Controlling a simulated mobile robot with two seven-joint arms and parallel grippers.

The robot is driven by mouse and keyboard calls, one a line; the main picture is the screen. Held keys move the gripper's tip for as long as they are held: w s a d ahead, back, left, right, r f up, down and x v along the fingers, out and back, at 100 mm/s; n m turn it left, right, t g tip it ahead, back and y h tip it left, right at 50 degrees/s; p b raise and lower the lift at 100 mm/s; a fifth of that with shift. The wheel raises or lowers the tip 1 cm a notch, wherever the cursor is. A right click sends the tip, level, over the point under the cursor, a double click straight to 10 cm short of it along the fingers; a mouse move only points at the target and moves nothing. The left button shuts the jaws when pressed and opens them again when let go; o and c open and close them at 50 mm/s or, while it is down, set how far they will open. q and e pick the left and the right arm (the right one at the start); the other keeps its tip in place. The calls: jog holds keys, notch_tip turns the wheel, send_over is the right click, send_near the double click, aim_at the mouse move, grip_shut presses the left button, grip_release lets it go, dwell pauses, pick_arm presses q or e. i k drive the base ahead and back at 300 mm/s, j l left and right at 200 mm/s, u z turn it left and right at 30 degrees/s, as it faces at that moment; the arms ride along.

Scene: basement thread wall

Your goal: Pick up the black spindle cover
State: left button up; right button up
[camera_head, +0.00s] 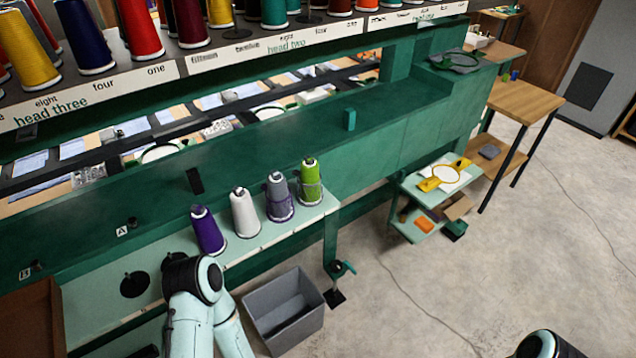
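No thing in view is plainly a black spindle cover. A flat black disc with a short upright peg (135,285) sits on the pale green ledge, left of the purple cone; I cannot tell whether it is the cover or a bare spindle base. Small black knobs sit on the green panel by label A (133,222) and label B (36,267). A black rectangular piece (195,180) is on the panel above the cones. My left arm's joint and links show just right of the disc, and a bit of my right arm shows at the bottom right. Neither gripper's fingers show.
Purple (207,231), white (244,213), grey (279,197) and green (309,183) thread cones stand along the ledge. A grey bin (284,311) is on the floor below. Thread racks span the top. A brown panel (34,325) is at lower left. Floor at right is mostly clear.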

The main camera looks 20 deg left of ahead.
aim_at(193, 176)
jog(key=u, duration=1.7)
jog(key=l+u, duration=0.25)
jog(key=u, duration=0.15)
jog(key=l+u, duration=0.35)
jog(key=k+l+u, duration=0.1)
jog(key=u, duration=0.3)
jog(key=k+l+u, duration=0.15)
jog(key=l, duration=0.2)
jog(key=k+l+u, duration=0.1)
jog(key=l, duration=0.25)
jog(key=k+l+u, duration=0.15)
jog(key=l, duration=0.2)
jog(key=k, duration=0.05)
